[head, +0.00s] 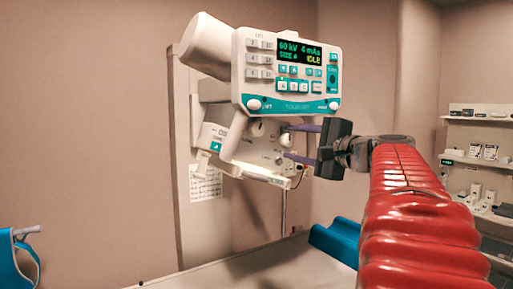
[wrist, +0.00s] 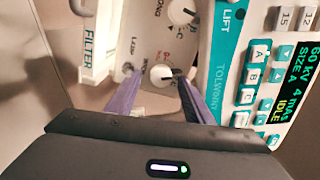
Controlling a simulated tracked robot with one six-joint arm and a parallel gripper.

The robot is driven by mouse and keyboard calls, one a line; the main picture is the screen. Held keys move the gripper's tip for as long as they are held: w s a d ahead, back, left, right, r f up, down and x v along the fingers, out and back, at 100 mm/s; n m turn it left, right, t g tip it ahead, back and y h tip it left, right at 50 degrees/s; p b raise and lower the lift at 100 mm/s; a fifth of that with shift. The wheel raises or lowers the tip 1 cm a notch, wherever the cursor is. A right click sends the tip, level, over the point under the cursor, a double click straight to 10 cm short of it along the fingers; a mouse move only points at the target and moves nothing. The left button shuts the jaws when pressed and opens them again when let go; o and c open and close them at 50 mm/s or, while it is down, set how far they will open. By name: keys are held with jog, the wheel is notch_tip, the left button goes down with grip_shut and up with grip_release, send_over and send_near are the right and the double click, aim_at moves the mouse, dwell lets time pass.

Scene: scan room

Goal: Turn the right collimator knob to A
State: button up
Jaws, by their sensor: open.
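The right collimator knob (wrist: 161,76) is a round white dial with a dark mark on its right side in the wrist view; it also shows in the head view (head: 286,141). My gripper (wrist: 158,77) is open, its two purple fingers on either side of this knob. In the head view my gripper (head: 287,142) reaches in from the right. I cannot tell whether the fingers touch the knob.
The control console (head: 287,72) hangs just above the collimator, its display reading 60 kV and IDLE. A lamp button (wrist: 127,69) sits near one finger. The table (head: 240,270) lies below, with a blue pad (head: 335,242).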

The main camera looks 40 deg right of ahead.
jog(key=s+a, duration=0.1)
jog(key=s, duration=1.1)
jog(key=shift+s+a, duration=0.25)
jog(key=shift+f, duration=0.1)
jog(key=n, duration=1.2)
jog(key=shift+d+y, duration=0.35)
jog(key=shift+y, duration=0.05)
jog(key=shift+w+d, duration=0.2)
jog(key=shift+w, duration=3.25)
jog(key=shift+w+d, duration=0.2)
jog(key=shift+w, duration=3.25)
jog(key=shift+c, duration=0.2)
